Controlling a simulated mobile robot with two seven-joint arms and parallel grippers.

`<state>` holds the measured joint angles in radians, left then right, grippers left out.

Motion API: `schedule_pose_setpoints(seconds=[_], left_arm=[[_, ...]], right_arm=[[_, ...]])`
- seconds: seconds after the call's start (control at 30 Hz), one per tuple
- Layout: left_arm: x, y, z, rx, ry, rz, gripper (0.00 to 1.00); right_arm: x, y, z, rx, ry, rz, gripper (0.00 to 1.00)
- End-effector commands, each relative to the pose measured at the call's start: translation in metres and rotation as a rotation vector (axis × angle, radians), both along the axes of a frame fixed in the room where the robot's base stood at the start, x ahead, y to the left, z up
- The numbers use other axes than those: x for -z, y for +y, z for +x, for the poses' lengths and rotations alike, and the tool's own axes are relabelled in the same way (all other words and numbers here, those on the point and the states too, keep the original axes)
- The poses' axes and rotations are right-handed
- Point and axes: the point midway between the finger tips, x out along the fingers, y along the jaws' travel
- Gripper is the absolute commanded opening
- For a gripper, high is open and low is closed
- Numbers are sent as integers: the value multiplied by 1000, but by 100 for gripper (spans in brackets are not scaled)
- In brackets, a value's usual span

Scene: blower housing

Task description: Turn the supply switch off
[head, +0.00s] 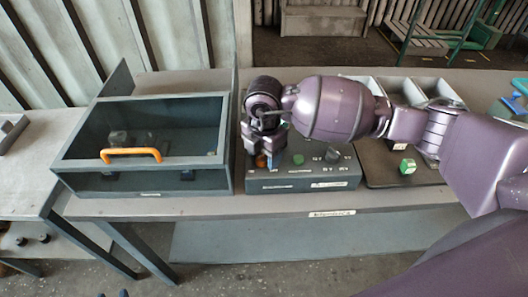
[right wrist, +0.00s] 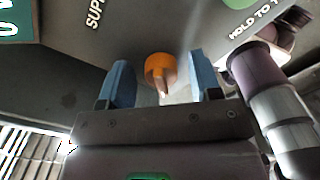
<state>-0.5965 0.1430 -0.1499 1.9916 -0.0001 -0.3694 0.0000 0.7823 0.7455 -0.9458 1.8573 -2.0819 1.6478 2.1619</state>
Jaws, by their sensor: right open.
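The supply switch is an orange knob (right wrist: 160,68) on the grey control box (head: 300,182), beside lettering that starts "SUPP" in the right wrist view. In the head view the orange knob (head: 261,161) shows just below my right gripper (head: 267,150). My right gripper is open, its two blue fingers standing on either side of the knob in the right wrist view (right wrist: 161,84). A gap shows between each finger and the knob. How deep the fingertips reach along the knob is hard to tell.
A green button (head: 298,159) and a dark knob (head: 332,155) sit on the same box. Left of it stands a glass-lidded case (head: 215,185) with an orange handle (head: 131,155). A green-topped cube (head: 407,166) lies on a dark mat at the right, near white bins.

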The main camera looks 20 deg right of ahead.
Motion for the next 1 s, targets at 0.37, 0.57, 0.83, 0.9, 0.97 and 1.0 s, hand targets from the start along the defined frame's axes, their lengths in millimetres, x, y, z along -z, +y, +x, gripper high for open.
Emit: schedule_pose_setpoints(seconds=[0.37, 0.57, 0.83, 0.9, 0.97, 1.0], left_arm=[[2, 0, -2, -1, 4, -1, 43], [3, 1, -5, -3, 10, -1, 43], [5, 1, -6, -3, 12, -1, 43], [6, 1, -5, -3, 12, -1, 43], [7, 0, -5, -3, 11, -1, 43], [7, 0, -5, -3, 11, -1, 43]], right_arm=[[0, 0, 0, 0, 0, 0, 38], [0, 0, 0, 0, 0, 0, 12], [0, 0, 0, -35, -1, 0, 12], [0, 0, 1, -63, -1, 0, 12], [0, 0, 1, -94, -1, 0, 12], [0, 0, 1, -119, -1, 0, 12]])
